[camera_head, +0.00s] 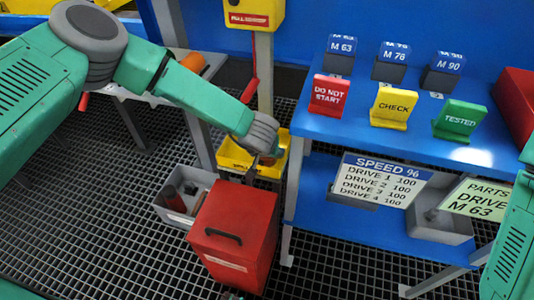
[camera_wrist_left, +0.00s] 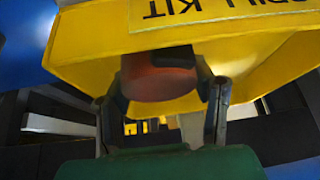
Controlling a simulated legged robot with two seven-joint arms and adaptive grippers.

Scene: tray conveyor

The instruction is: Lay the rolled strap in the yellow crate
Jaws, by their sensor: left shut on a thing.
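The yellow crate (camera_head: 231,158) stands low beside the left leg of the blue bench. Its yellow wall (camera_wrist_left: 90,38) fills the top of the left wrist view, with upside-down "SPILL KIT" lettering. My left gripper (camera_head: 262,172) is at the crate in the head view, with its fingers largely hidden by my wrist. In the left wrist view my left gripper (camera_wrist_left: 163,100) is shut on a reddish-brown roll, the rolled strap (camera_wrist_left: 158,82), close to the yellow wall. I cannot tell if the strap touches the crate. My right forearm shows at the right edge; its gripper is out of view.
A red box with a handle (camera_head: 235,228) stands just in front of the crate. A grey bin (camera_head: 171,213) with dark items is left of it. The blue bench (camera_head: 350,135) holds several signs. An orange roll (camera_head: 194,62) lies on a rear shelf.

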